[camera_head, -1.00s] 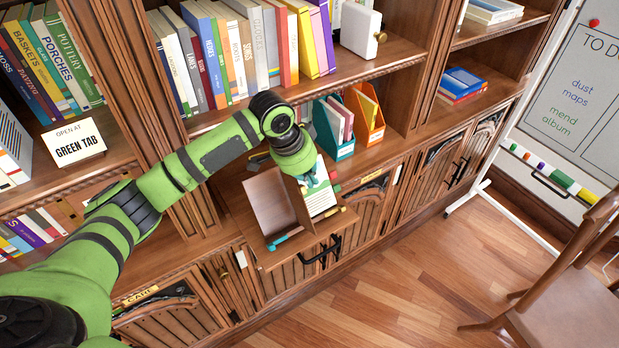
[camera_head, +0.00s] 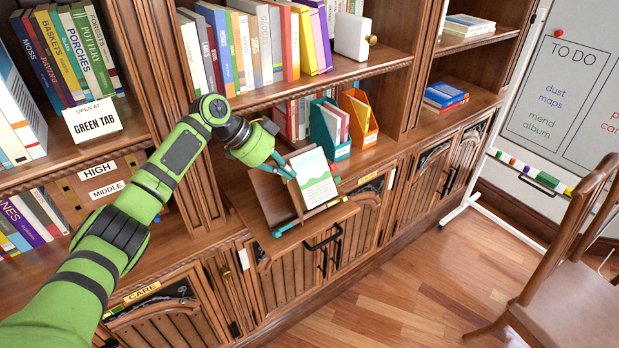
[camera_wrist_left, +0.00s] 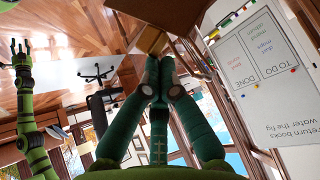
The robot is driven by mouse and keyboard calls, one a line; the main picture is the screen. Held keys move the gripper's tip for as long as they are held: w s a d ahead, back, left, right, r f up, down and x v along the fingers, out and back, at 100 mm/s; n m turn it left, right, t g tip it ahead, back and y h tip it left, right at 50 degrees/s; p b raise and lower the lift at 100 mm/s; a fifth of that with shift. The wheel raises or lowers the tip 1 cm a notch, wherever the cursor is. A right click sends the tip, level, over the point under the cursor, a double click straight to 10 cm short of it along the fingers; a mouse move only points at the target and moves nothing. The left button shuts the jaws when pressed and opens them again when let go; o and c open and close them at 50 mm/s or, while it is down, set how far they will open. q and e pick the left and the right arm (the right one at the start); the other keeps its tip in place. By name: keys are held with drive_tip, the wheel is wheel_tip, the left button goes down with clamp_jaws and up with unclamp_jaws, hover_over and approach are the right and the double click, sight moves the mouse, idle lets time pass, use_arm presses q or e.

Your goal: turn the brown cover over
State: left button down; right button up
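The brown cover (camera_head: 272,198) stands open on a pull-out shelf (camera_head: 330,221), beside a white page with a green and blue picture (camera_head: 314,177). A narrow brown panel stands upright between them. My left gripper (camera_head: 288,173) is at the top of this panel, its fingertips drawn together. In the left wrist view the fingers (camera_wrist_left: 160,82) meet, with a brown piece (camera_wrist_left: 152,40) just beyond them. I cannot tell whether they touch or pinch it. My right gripper (camera_wrist_left: 18,47) shows at the left of the wrist view, fingers apart and empty.
Teal (camera_head: 328,130) and orange (camera_head: 358,117) file holders stand behind the shelf. Rows of books fill the bookcase above. A chair (camera_head: 565,270) and whiteboard (camera_head: 570,90) stand right; the floor between is clear.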

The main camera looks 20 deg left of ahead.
use_arm(q)
drive_tip(key=a, duration=0.1)
drive_tip(key=a+f+b, duration=0.1)
drive_tip(key=a+f, duration=0.1)
drive_tip(key=a, duration=0.1)
drive_tip(key=shift+s+a+f, duration=0.1)
drive_tip(key=shift+s, duration=0.1)
use_arm(e)
drive_tip(key=shift+w+f, duration=0.95)
drive_tip(key=shift+f, duration=0.1)
drive_tip(key=shift+w, duration=0.4)
use_arm(q)
drive_tip(key=shift+w, duration=0.1)
use_arm(e)
drive_tip(key=shift+w, duration=0.1)
